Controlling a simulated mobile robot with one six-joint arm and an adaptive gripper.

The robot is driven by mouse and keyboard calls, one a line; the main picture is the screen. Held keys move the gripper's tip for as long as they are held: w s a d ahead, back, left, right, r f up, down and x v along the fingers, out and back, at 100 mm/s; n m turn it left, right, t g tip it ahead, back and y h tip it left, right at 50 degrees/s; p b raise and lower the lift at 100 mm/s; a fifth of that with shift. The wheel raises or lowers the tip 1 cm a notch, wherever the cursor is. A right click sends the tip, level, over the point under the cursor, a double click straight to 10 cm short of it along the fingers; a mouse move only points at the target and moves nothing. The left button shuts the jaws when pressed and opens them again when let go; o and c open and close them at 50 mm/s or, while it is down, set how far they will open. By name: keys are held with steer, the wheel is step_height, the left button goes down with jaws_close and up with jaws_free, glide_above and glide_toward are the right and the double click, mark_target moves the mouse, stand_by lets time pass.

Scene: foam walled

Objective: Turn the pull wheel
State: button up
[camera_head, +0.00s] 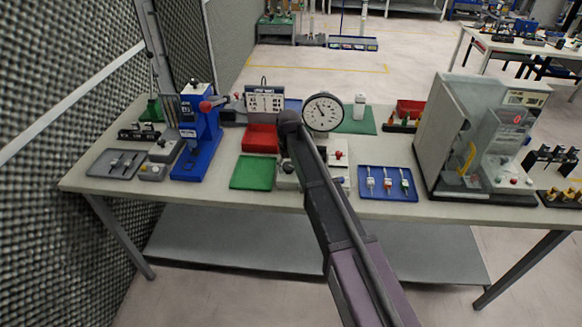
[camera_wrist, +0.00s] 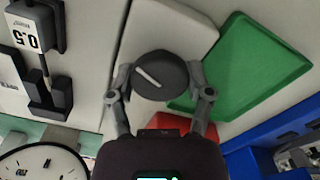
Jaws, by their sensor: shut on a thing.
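The pull wheel, a dark round knob with a white line across its face (camera_wrist: 160,76), shows in the upper middle of the wrist view. My gripper (camera_wrist: 161,92) has one finger on each side of the wheel, shut on its rim. The white line runs at a slant. The wheel is in front of a pale grey housing (camera_wrist: 180,32). In the head view my arm reaches over the front of the table and hides the gripper and most of the housing.
A green tray (camera_head: 252,172) lies left of the arm, with a red bin (camera_head: 260,139) behind it. A round dial gauge (camera_head: 323,112) stands close behind. A blue tray (camera_head: 388,183) with small parts lies right. A blue press (camera_head: 198,138) and a large grey machine (camera_head: 462,150) flank the area.

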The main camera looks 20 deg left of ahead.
steer(key=o, duration=1.1)
steer(key=shift+o, duration=0.2)
steer(key=shift+r, duration=0.15)
